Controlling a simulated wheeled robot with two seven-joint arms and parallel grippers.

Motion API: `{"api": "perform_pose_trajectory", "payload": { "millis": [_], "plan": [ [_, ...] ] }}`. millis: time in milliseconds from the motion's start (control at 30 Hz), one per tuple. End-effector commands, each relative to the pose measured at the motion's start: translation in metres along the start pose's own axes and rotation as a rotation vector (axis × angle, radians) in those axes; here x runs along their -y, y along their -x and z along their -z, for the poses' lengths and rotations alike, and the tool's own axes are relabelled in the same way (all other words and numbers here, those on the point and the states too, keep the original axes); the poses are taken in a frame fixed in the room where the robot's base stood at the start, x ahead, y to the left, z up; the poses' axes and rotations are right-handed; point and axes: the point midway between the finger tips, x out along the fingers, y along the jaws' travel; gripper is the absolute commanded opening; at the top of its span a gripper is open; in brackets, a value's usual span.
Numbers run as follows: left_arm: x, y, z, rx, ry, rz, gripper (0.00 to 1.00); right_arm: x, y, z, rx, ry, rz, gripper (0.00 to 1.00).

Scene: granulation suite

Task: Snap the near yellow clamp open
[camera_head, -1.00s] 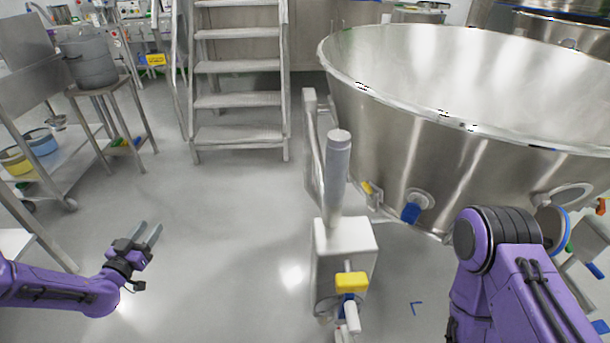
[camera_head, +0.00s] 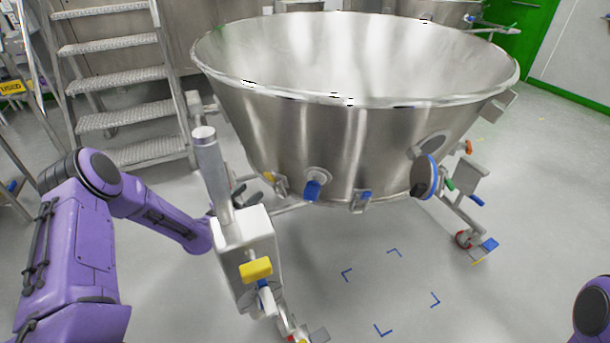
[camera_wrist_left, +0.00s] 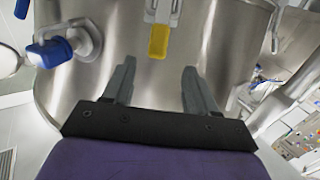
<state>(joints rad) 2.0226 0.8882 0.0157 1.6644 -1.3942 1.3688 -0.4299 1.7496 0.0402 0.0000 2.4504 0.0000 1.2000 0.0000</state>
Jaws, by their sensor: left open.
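The near yellow clamp (camera_head: 268,177) is a small latch with a yellow tab on the lower wall of the big steel bowl (camera_head: 350,140). In the left wrist view the clamp's yellow tab (camera_wrist_left: 159,41) hangs down against the steel, just beyond and between the fingertips. My left gripper (camera_head: 246,192) is open and empty, just left of and below the clamp, partly hidden behind the grey post. Its two grey fingers (camera_wrist_left: 157,72) are spread apart in the wrist view, with no clear contact with the tab. My right gripper is out of view.
A white box with a grey post (camera_head: 212,175) and a yellow block (camera_head: 256,269) stands in front of my left forearm. A blue-handled fitting (camera_head: 312,190) and a blue-tabbed latch (camera_head: 361,201) are right of the clamp. Metal steps (camera_head: 115,85) stand at left.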

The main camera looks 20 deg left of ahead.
Motion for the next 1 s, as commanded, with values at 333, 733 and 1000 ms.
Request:
{"api": "perform_pose_trajectory", "payload": {
  "millis": [333,733,1000],
  "plan": [
    [-0.002,-0.064,-0.003,-0.001,-0.004,-0.005,0.57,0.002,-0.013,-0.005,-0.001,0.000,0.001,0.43],
    [-0.003,-0.107,0.000,0.000,0.000,-0.004,0.57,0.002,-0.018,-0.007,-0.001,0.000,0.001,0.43],
    [-0.003,-0.107,0.000,0.000,0.000,-0.004,0.22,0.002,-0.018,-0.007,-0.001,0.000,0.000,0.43]
  ]
}}
